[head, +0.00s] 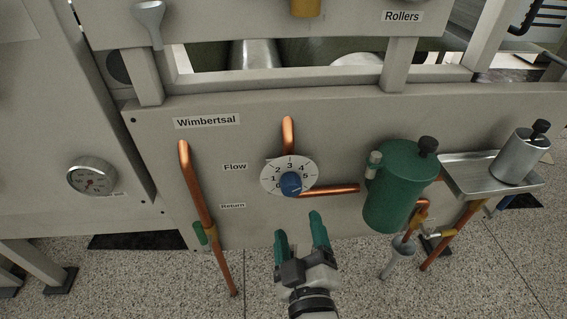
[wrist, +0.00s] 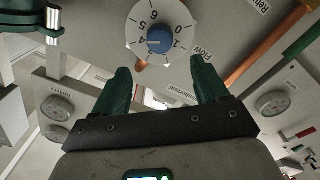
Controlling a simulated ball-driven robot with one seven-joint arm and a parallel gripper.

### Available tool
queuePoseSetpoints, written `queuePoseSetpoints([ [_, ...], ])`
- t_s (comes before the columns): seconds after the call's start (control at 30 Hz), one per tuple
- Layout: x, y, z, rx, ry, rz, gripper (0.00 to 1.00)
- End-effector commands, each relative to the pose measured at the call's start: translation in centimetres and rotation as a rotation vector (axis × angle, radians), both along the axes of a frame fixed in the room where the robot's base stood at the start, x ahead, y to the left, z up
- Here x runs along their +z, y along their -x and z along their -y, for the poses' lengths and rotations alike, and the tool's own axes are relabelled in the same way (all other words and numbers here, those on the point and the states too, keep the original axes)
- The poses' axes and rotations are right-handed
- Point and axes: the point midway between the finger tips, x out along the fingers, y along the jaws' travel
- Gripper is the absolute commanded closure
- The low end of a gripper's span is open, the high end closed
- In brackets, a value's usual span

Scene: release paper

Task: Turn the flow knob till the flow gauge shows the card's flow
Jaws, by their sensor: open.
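The blue flow knob (head: 291,184) sits on a white dial plate (head: 270,172) numbered around its rim, beside the "Flow" label (head: 234,167). In the wrist view the knob (wrist: 160,40) and dial (wrist: 140,23) appear at the top, upside down. The knob's pointer setting is too small to read. My gripper (head: 300,230) is open and empty, below and in front of the knob, apart from it. Its green fingers (wrist: 160,68) also show in the wrist view. A round gauge (head: 91,176) is on the left panel; its reading and label are illegible. I cannot make out a flow card.
Copper pipes (head: 195,190) run beside and below the dial (head: 330,191). A green canister (head: 393,190) stands out from the panel at the right. Beyond it, a metal tray (head: 460,178) holds a metal can (head: 518,158). Free room lies in front of the dial.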

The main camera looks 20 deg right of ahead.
Motion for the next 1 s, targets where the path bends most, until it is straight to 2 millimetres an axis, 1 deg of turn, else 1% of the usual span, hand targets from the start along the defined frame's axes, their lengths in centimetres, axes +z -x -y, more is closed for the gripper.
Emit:
queuePoseSetpoints([
  [0.07,0.1,0.1,0.0,0.003,-0.001,0.001,0.26],
  [0.17,-0.1,-0.6,0.3,0.003,-0.002,0.003,0.26],
  [0.27,0.0,-2.0,0.7,0.001,-0.002,0.004,0.26],
  [0.5,0.0,-6.2,2.1,0.000,-0.001,0.003,0.26],
  [0.7,0.0,-8.8,2.9,0.002,-0.002,0.001,0.26],
  [0.83,-0.1,-9.7,3.2,0.001,-0.002,0.001,0.26],
  [1.0,-0.1,-10.0,3.3,0.003,-0.003,0.001,0.26],
])
